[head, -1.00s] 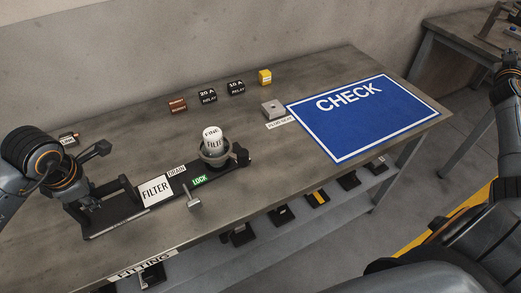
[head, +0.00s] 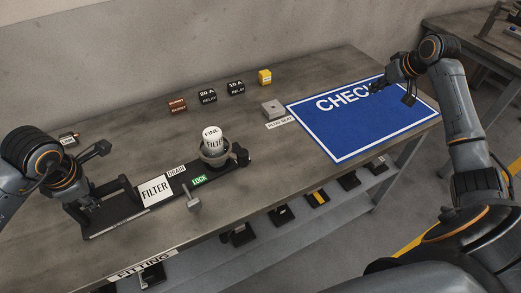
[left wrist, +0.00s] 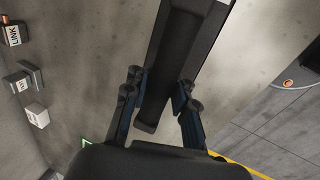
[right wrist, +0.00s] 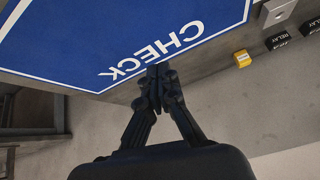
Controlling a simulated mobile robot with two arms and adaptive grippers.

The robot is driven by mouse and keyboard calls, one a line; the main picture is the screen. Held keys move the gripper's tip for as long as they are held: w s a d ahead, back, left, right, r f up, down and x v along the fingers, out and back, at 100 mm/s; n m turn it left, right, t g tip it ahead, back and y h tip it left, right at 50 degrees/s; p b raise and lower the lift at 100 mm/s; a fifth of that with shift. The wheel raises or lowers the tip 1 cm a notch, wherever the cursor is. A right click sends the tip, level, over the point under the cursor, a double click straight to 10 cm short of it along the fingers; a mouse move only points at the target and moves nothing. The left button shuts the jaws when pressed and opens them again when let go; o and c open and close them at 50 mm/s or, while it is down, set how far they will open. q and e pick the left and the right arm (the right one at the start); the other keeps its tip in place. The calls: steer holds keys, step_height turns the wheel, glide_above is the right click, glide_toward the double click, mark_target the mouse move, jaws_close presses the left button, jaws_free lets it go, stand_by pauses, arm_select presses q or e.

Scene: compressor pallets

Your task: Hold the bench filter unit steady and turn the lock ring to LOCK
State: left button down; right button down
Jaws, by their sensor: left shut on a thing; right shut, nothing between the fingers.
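The bench filter unit's black base (head: 118,222) lies along the bench, with a white FILTER label (head: 155,190) on it. The FINE FILTER cartridge (head: 213,138) stands in a grey lock ring (head: 214,158) at the base's right end. A small handle (head: 194,201) sticks out beside the green LOCK label (head: 199,180); the DRAIN label (head: 176,171) is next to it. My left gripper (head: 92,203) is shut on the unit's left end; the left wrist view shows its fingers around a black bar (left wrist: 165,75). My right gripper (head: 378,88) is shut and empty above the CHECK mat; its fingertips (right wrist: 157,72) meet.
The blue CHECK mat (head: 365,125) covers the bench's right end. A grey plug seat (head: 273,107), two black relays (head: 207,97), a brown block (head: 177,106) and a yellow block (head: 264,77) stand along the back. Several items sit on a lower shelf.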

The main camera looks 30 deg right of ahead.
mark_target(238, 155)
steer(key=a+f+y, duration=0.2)
steer(key=a, duration=0.2)
steer(key=a+f+y, duration=0.3)
steer(key=a, duration=0.2)
steer(key=a+f+y, duration=0.2)
steer(key=a, duration=0.3)
steer(key=shift+s+a+f, duration=0.15)
steer(key=shift+s+f, duration=0.1)
steer(key=shift+f, duration=0.1)
steer(key=a+y, duration=0.1)
steer(key=a, duration=0.1)
steer(key=s+a+y, duration=0.1)
steer(key=a+y, duration=0.1)
steer(key=a+m+y, duration=0.1)
steer(key=a, duration=0.1)
steer(key=shift+s+a+f+y, duration=0.2)
steer(key=shift+a+f+y, duration=0.05)
steer(key=shift+f+y, duration=0.1)
steer(key=a+y, duration=0.1)
steer(key=s+a+y, duration=0.1)
steer(key=a, duration=0.1)
steer(key=a+r+m+y, duration=0.1)
steer(key=y, duration=0.1)
steer(key=shift+s+a, duration=0.3)
steer(key=shift+s, duration=0.1)
steer(key=shift+s+a+r+t+y, duration=0.2)
steer(key=shift+a+r+t+y, duration=0.15)
steer(key=shift+y, duration=0.2)
